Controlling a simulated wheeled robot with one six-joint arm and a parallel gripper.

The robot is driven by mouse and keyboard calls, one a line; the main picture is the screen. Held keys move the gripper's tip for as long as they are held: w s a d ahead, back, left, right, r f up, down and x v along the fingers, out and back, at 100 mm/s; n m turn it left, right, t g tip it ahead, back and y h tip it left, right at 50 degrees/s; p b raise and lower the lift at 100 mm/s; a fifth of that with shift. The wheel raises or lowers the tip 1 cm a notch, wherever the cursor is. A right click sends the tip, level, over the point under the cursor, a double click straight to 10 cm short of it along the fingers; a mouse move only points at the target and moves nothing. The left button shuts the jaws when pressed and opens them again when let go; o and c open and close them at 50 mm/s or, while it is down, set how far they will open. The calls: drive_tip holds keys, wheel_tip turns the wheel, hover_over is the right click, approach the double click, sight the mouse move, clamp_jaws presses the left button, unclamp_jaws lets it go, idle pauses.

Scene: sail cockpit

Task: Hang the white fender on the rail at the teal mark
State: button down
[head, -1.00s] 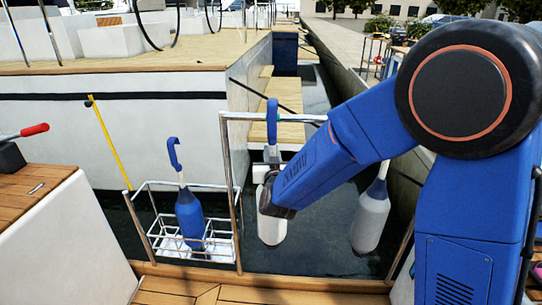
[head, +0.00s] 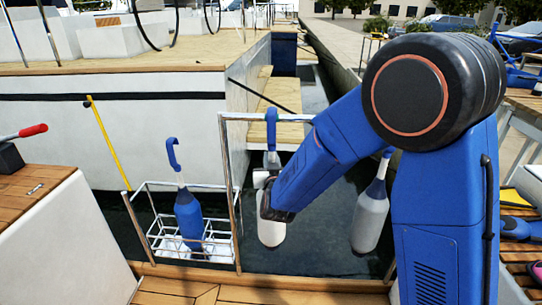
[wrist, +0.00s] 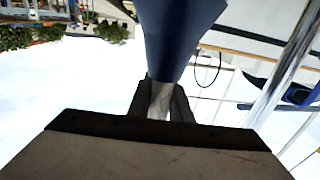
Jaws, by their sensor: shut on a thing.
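The white fender (head: 271,231) hangs upright from my gripper (head: 265,181), below the top rail (head: 245,116). My gripper is shut on its narrow neck, which shows pale between the jaws in the wrist view (wrist: 160,98). The fender's blue hook (head: 271,128) rises to the height of the rail and its top stands a little above it. I cannot tell whether the hook is over the rail or only in front of it. My arm covers the rail's right part. No teal mark shows.
A blue fender (head: 188,217) stands in a wire rack (head: 150,240) at left. Another pale fender (head: 370,220) hangs at right, its hook partly hidden by my arm. Dark water lies beyond the deck edge (head: 285,282).

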drive_tip(key=shift+f, duration=0.15)
drive_tip(key=c, duration=1.5)
unclamp_jaws()
drive_tip(key=shift+c, duration=0.2)
drive_tip(key=shift+f, duration=0.1)
